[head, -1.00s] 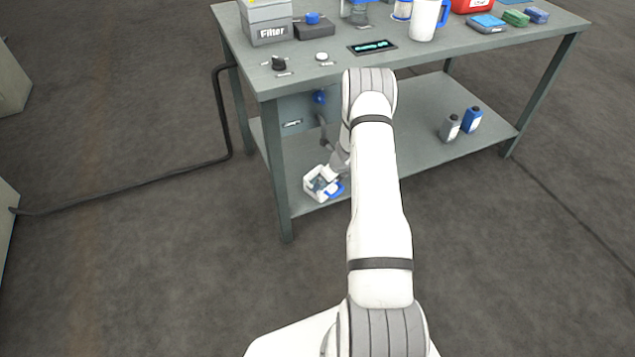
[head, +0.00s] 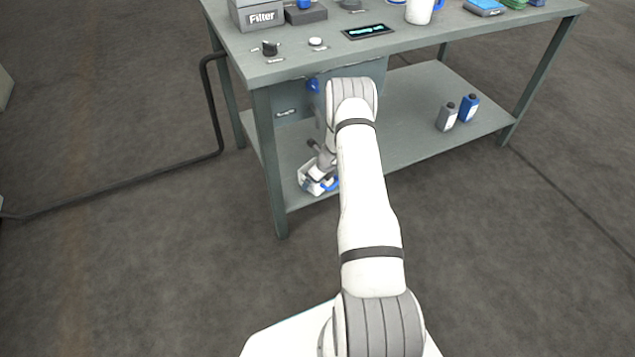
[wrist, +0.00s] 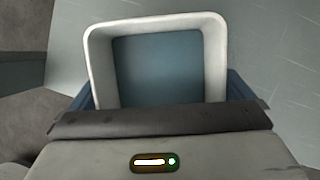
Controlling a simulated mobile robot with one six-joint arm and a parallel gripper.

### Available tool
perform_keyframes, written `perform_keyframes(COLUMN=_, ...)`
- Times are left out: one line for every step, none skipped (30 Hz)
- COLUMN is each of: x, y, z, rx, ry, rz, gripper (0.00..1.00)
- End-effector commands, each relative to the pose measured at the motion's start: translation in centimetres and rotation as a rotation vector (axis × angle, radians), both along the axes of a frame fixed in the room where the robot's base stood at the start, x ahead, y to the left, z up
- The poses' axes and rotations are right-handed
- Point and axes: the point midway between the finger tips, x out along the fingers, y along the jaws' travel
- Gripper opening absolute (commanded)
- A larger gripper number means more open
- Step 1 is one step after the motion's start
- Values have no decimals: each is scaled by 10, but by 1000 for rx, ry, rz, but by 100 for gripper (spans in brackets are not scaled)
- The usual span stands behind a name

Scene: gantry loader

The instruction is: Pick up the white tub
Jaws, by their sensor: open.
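The white tub (head: 303,183) sits on the bench's lower shelf, near its front left corner. In the wrist view the tub (wrist: 101,72) is seen from above: a squarish white rim around a blue-grey inside. My gripper (head: 322,183) is down at the tub, and in the head view it hides part of it. In the wrist view the open gripper (wrist: 160,90) has a dark blue finger showing at each side of the tub's near part. Whether the fingers touch the walls cannot be told.
The bench's front left leg (head: 272,170) stands close left of the tub. The bench top (head: 420,42) is above my forearm. Grey (head: 446,117) and blue (head: 468,107) bottles stand farther right on the lower shelf (head: 405,140). A black cable (head: 150,178) runs across the floor at left.

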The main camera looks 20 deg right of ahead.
Motion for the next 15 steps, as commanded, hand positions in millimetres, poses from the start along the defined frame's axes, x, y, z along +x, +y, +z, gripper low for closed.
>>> perform_keyframes(x=0, y=0, z=1, rx=0, ry=0, rz=0, gripper=100)
perform_keyframes(x=0, y=0, z=1, rx=0, ry=0, rz=0, gripper=100)
perform_keyframes(x=0, y=0, z=1, rx=0, ry=0, rz=0, gripper=100)
perform_keyframes(x=0, y=0, z=1, rx=0, ry=0, rz=0, gripper=100)
perform_keyframes(x=0, y=0, z=1, rx=0, ry=0, rz=0, gripper=99)
perform_keyframes(x=0, y=0, z=1, rx=0, ry=0, rz=1, gripper=96)
perform_keyframes(x=0, y=0, z=1, rx=0, ry=0, rz=1, gripper=93)
perform_keyframes(x=0, y=1, z=1, rx=0, ry=0, rz=1, gripper=91)
perform_keyframes(x=0, y=1, z=1, rx=0, ry=0, rz=1, gripper=88)
perform_keyframes(x=0, y=1, z=1, rx=0, ry=0, rz=1, gripper=85)
perform_keyframes(x=0, y=1, z=1, rx=0, ry=0, rz=1, gripper=83)
perform_keyframes(x=0, y=1, z=1, rx=0, ry=0, rz=1, gripper=80)
perform_keyframes(x=0, y=1, z=1, rx=0, ry=0, rz=1, gripper=77)
perform_keyframes(x=0, y=1, z=1, rx=0, ry=0, rz=1, gripper=75)
perform_keyframes(x=0, y=1, z=1, rx=0, ry=0, rz=1, gripper=71)
